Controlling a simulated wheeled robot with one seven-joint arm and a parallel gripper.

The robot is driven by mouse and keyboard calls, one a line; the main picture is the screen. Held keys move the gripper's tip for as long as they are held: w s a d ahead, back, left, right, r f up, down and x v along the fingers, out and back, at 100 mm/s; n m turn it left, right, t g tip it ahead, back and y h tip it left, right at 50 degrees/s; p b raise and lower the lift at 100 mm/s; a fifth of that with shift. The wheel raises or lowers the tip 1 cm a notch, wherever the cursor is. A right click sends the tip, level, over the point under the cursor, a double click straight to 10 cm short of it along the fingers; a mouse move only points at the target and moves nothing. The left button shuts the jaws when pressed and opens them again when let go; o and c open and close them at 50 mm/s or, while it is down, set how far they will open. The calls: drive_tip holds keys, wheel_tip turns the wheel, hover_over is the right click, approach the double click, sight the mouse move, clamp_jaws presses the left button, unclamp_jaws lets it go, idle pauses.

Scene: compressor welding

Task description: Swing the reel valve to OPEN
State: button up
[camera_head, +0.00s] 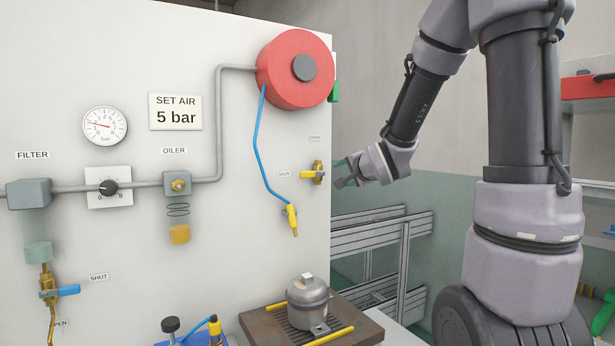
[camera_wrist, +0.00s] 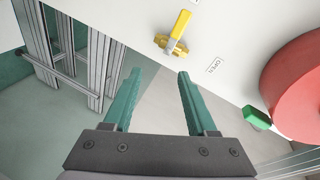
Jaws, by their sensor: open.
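The reel valve (camera_head: 318,172) is a small brass valve with a yellow handle on the right side of the white panel, below the red hose reel. Its handle points left, toward the SHUT label (camera_head: 284,174). In the wrist view the valve (camera_wrist: 173,44) is ahead of the fingertips, and the OPEN label (camera_wrist: 213,66) is on the reel side of it, away from the handle's line. My gripper (camera_head: 342,173) is just right of the valve at about its height. In the wrist view its green fingers (camera_wrist: 158,74) are apart with nothing between them.
The red reel (camera_head: 283,88) and a green block (camera_wrist: 256,117) are above the valve. A blue hose with a yellow nozzle (camera_head: 291,218) hangs to the left. Aluminium framing (camera_head: 385,250) stands beyond the panel's right edge. A compressor (camera_head: 308,302) sits on the bench below.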

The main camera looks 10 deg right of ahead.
sight(309, 175)
drive_tip(key=w+a+y, duration=0.1)
drive_tip(key=w+a, duration=0.1)
drive_tip(key=w, duration=0.2)
drive_tip(key=w+a+f+m+t+y, duration=0.1)
drive_tip(key=w+a, duration=0.2)
drive_tip(key=w, duration=0.2)
drive_tip(key=w+a+y, duration=0.2)
drive_tip(key=w+a, duration=0.1)
drive_tip(key=w, duration=0.1)
drive_tip(key=shift+w+f+m+t, duration=0.25)
drive_tip(key=shift+f+m+t, duration=0.05)
drive_tip(key=shift+f+t, duration=0.1)
clamp_jaws()
idle(1.0)
